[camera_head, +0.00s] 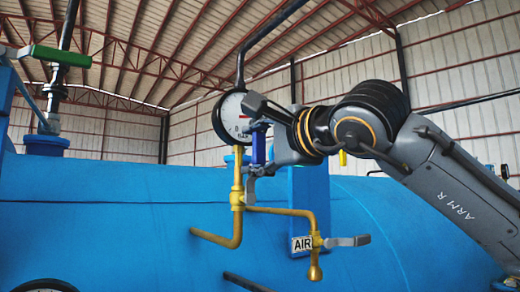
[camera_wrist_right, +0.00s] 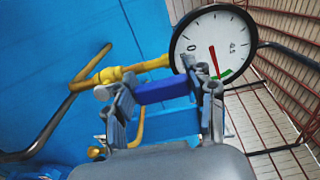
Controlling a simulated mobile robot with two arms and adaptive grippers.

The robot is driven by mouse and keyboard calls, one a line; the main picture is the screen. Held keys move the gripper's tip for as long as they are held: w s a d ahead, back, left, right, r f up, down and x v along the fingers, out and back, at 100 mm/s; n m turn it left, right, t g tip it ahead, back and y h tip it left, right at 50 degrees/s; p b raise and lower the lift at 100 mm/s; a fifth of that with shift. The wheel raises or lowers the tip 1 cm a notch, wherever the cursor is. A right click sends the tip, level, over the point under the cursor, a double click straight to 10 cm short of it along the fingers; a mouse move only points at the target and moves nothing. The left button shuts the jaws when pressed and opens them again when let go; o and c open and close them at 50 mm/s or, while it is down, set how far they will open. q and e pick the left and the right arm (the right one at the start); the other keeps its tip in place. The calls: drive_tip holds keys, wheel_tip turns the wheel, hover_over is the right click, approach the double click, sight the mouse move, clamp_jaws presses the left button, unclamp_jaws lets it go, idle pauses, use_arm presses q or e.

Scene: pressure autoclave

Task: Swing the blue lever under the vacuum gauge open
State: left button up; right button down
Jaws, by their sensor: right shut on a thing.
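The round white vacuum gauge (camera_head: 231,118) stands on top of a yellow pipe (camera_head: 238,185) in the head view. The blue lever (camera_head: 259,148) sits just below and right of the gauge and points upward. In the wrist view the lever (camera_wrist_right: 160,92) runs across between my fingers. My right gripper (camera_head: 257,138) is shut on the lever, one finger at each end of its visible length. The lever's pivot is partly hidden by the fingers. My left gripper is not in view.
The big blue autoclave tank (camera_head: 110,215) fills the area behind. A lower yellow pipe branch carries an AIR label (camera_head: 302,244) and a grey-handled valve (camera_head: 347,241). A green-handled valve (camera_head: 58,56) stands at the upper left. A dark pipe rises above the gauge.

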drive_tip(key=shift+a, duration=0.15)
idle(0.3)
drive_tip(key=c, duration=0.7)
unclamp_jaws()
drive_tip(key=shift+s, duration=0.1)
drive_tip(key=v, duration=1.2)
